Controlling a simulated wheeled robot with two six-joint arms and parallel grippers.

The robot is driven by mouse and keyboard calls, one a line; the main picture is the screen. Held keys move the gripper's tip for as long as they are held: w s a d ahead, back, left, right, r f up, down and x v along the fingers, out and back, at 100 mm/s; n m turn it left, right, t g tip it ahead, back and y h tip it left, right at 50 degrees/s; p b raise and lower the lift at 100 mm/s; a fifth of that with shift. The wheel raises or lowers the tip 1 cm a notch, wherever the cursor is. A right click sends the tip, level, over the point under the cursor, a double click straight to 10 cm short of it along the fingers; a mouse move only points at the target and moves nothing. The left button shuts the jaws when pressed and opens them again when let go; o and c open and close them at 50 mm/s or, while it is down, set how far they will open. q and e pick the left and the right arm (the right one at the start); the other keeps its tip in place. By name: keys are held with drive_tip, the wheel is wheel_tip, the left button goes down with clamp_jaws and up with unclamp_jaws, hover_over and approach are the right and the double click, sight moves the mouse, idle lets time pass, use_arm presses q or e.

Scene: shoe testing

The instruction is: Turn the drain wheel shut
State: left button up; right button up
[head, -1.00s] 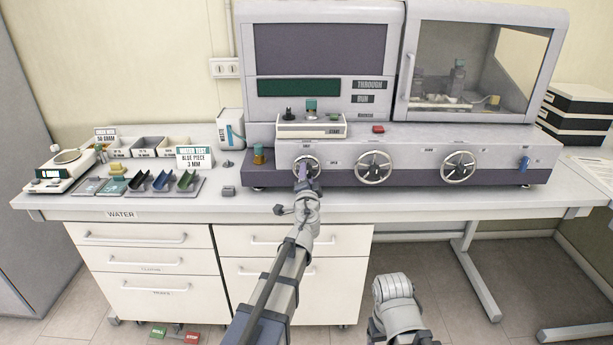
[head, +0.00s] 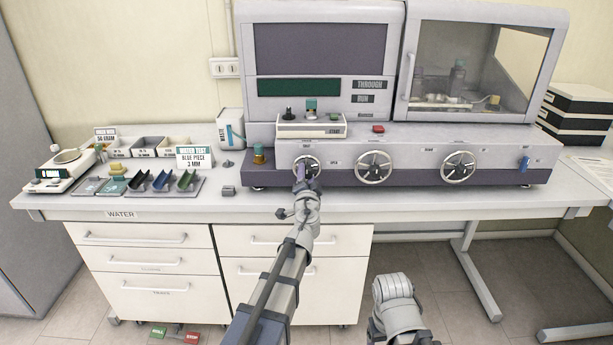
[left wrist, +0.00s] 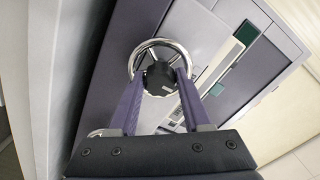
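Three chrome-rimmed hand wheels sit on the machine's front panel: a left wheel (head: 307,163), a middle wheel (head: 373,167) and a right wheel (head: 458,167). Their small labels are too blurred to read, so I cannot tell by name which is the drain wheel. My left gripper (head: 305,173) is at the left wheel. In the left wrist view, the chrome rim (left wrist: 135,58) circles a black hub (left wrist: 160,80). The two purple fingers of the left gripper (left wrist: 163,76) stand apart, one on each side of the hub. Contact is unclear.
A glass-fronted chamber (head: 475,65) is above the right wheel. A blue lever (head: 524,164) sits at the panel's right end. On the bench (head: 400,203) to the left are coloured trays (head: 163,183), a sign (head: 195,159) and a scale (head: 62,172). Drawers are below.

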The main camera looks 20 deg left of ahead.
use_arm(q)
drive_tip(key=o, duration=0.4)
drive_tip(key=v, duration=0.7)
drive_tip(key=shift+s+d, duration=0.15)
drive_tip(key=shift+s, duration=0.25)
